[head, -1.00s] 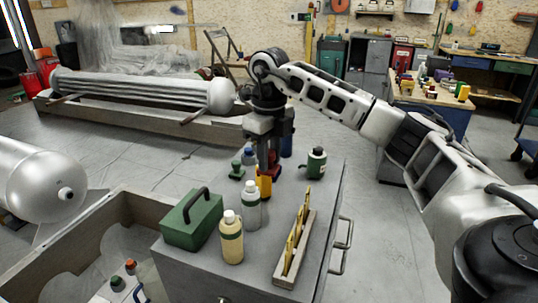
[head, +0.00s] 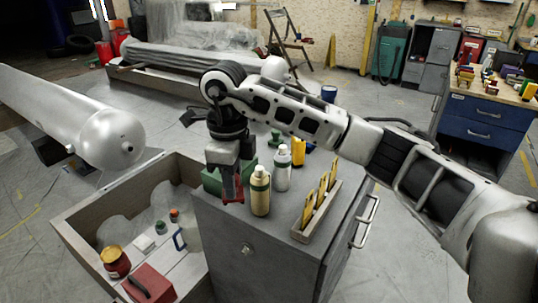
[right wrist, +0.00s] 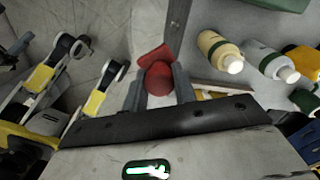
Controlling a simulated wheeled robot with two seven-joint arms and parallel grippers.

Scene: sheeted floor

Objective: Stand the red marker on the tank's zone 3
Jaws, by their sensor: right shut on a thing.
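The red marker (right wrist: 158,80) is between the two fingers of my right gripper (right wrist: 158,88) in the right wrist view. In the head view my right gripper (head: 229,190) points down, shut on the red marker, partly in front of a green toolbox, near the left edge of the grey cabinet. The silver tank (head: 80,115) lies on its side at the left, its rounded end towards the middle, apart from the gripper. I cannot make out any zone marks on the tank. My left gripper is not in view.
The grey cabinet (head: 240,225) bears a cream bottle (head: 260,192), a white-capped bottle (head: 282,170), the green toolbox (head: 211,180) and a rack (head: 303,232) with yellow pieces. A wooden crate (head: 75,243) stands left of it. A plastic-wrapped tank (head: 185,58) lies behind.

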